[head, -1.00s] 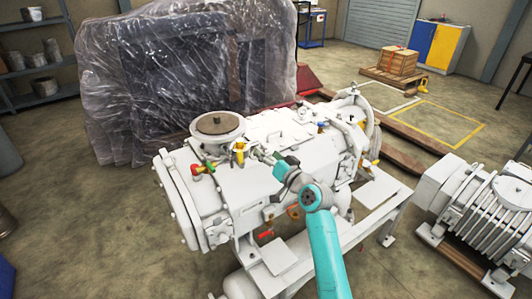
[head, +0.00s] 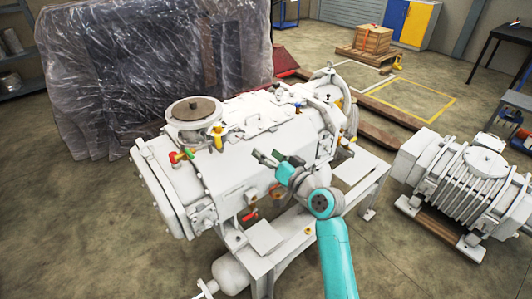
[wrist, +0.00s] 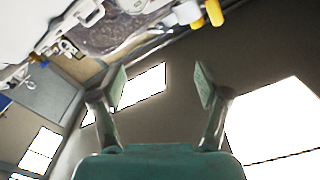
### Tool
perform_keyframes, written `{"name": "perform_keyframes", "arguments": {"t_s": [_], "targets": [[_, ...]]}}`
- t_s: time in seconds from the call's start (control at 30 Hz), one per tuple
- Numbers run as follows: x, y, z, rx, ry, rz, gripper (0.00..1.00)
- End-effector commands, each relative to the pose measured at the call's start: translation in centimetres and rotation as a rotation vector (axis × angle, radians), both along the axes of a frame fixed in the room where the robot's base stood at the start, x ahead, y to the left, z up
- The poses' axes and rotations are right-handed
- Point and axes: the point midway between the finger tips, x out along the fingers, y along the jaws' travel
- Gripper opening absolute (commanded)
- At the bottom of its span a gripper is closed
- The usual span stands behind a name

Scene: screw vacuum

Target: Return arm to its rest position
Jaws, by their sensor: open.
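My gripper (head: 270,158) is open and empty in the head view, in front of the upper side of the white screw vacuum pump (head: 240,174). My teal arm reaches up to it from the lower right. In the wrist view, the two fingers of my gripper (wrist: 158,88) stand apart with nothing between them. Part of the white machine, tilted, shows at the top left of the wrist view. I cannot tell from the head view how far the fingertips are from the pump's side.
A plastic-wrapped bulk (head: 155,70) stands behind the pump. A second white machine (head: 470,175) with ribs stands at the right. A wooden crate (head: 373,39) on a pallet and a blue and yellow cabinet (head: 408,22) are at the back. The floor at the left front is clear.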

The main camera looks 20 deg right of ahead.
Motion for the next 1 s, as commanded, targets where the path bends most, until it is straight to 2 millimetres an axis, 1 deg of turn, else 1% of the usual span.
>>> {"name": "perform_keyframes", "arguments": {"t_s": [0.17,0.23,0.27,0.37,0.47,0.5,0.6,0.67,0.7,0.77,0.9,0.97,1.0], "targets": [[0.0,0.0,0.0,0.0,0.0,0.0,0.75],[-0.2,0.1,-0.4,0.0,0.004,-0.003,0.75],[-0.4,0.1,-0.7,-0.001,0.007,-0.006,0.75],[-1.7,0.3,-2.6,-0.003,0.023,-0.027,0.75],[-3.9,0.6,-5.4,-0.012,0.048,-0.061,0.75],[-5.0,0.7,-6.7,-0.017,0.057,-0.077,0.75],[-8.0,1.0,-9.6,-0.032,0.082,-0.117,0.75],[-9.9,1.2,-11.1,-0.045,0.095,-0.138,0.75],[-11.1,1.3,-12.1,-0.054,0.105,-0.152,0.75],[-13.1,1.5,-13.4,-0.069,0.116,-0.172,0.75],[-17.8,1.8,-16.0,-0.106,0.142,-0.214,0.75],[-19.9,2.0,-16.8,-0.124,0.152,-0.229,0.75],[-21.2,2.0,-17.4,-0.136,0.158,-0.238,0.75]]}}
